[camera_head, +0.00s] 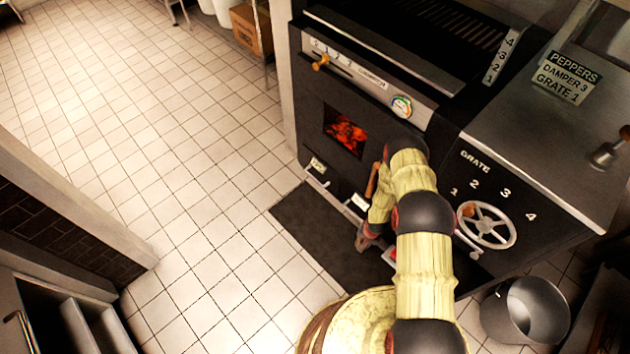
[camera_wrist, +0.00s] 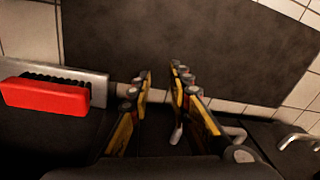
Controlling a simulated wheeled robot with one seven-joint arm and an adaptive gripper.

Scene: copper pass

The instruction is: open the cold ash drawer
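The black stove front (camera_head: 335,110) has low drawers with pale labels and metal bar handles. One handle (camera_head: 317,182) is at the lower left. Another labelled drawer front (camera_head: 358,202) is beside my arm. I cannot read the labels, so which drawer is the cold ash one is unclear. My gripper (camera_head: 364,240) hangs low in front of the stove, over the dark mat. In the wrist view my gripper (camera_wrist: 162,80) is open and empty. A bar handle (camera_wrist: 236,132) is partly hidden behind the right finger; contact cannot be told. Another handle (camera_wrist: 298,139) is at the right edge.
A red brush (camera_wrist: 45,94) lies left of my gripper on a metal ledge. A dark mat (camera_head: 300,225) covers the floor before the stove. A metal bucket (camera_head: 530,310) stands at the lower right. A glowing firebox window (camera_head: 345,131) is above the drawers. Tiled floor leftward is clear.

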